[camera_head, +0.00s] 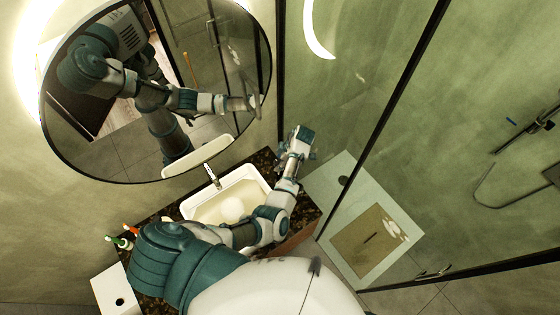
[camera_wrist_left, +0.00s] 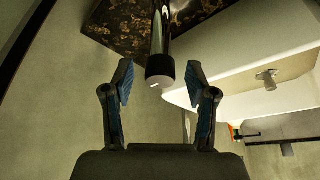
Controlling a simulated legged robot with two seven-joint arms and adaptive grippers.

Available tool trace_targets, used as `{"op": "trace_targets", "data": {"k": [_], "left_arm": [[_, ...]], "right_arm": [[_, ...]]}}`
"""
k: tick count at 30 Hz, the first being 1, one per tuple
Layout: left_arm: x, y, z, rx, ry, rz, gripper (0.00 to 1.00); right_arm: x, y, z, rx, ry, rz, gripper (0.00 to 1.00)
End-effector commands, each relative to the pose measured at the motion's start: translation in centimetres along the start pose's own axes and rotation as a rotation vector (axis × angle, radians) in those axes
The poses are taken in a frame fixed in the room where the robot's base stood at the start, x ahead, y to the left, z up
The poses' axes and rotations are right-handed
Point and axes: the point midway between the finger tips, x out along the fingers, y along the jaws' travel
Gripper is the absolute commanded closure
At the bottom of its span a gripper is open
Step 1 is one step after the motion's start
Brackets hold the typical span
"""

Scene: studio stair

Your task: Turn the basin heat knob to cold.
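The white basin (camera_head: 243,181) sits in a dark marbled counter, with a slim chrome faucet (camera_head: 213,176) at its back edge. My left gripper (camera_head: 303,136) is at the right of the basin, past the counter's right end. In the left wrist view its two blue-padded fingers (camera_wrist_left: 160,80) are spread open. A dark, shiny cylinder with a grey end cap and a small white mark (camera_wrist_left: 158,80) shows between the fingertips; it appears to be the heat knob. No finger visibly touches it. I cannot tell its setting. My right gripper is not in view.
A round mirror (camera_head: 205,55) hangs above the basin and reflects my arm. A glass panel (camera_head: 345,75) stands right of the counter. Small red and green items (camera_head: 122,242) stand at the counter's left. The marbled counter (camera_wrist_left: 130,25) is close to the gripper.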

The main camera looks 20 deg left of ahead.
Motion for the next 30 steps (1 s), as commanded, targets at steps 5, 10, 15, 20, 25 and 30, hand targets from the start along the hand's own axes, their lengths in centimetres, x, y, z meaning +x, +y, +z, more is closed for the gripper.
{"op": "trace_targets", "data": {"k": [5, 10, 15, 20, 25, 30], "left_arm": [[-0.7, 0.1, -0.3, -0.002, 0.001, 0.003, 0.43], [-3.4, 0.2, -1.3, -0.003, 0.0, 0.004, 0.43], [-6.6, 0.2, -2.5, -0.002, 0.0, 0.003, 0.43], [-8.6, 0.1, -3.3, 0.0, 0.001, 0.0, 0.43], [-9.2, 0.1, -3.6, 0.001, 0.002, -0.001, 0.43], [-9.2, 0.1, -3.6, 0.001, 0.002, -0.001, 0.43]], "right_arm": [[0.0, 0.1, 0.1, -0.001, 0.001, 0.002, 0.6], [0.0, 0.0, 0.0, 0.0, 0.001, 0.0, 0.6], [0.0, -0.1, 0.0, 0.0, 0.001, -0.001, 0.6], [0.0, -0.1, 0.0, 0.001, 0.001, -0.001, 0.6], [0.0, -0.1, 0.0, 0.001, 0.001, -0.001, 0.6], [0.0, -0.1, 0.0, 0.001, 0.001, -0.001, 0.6]]}}
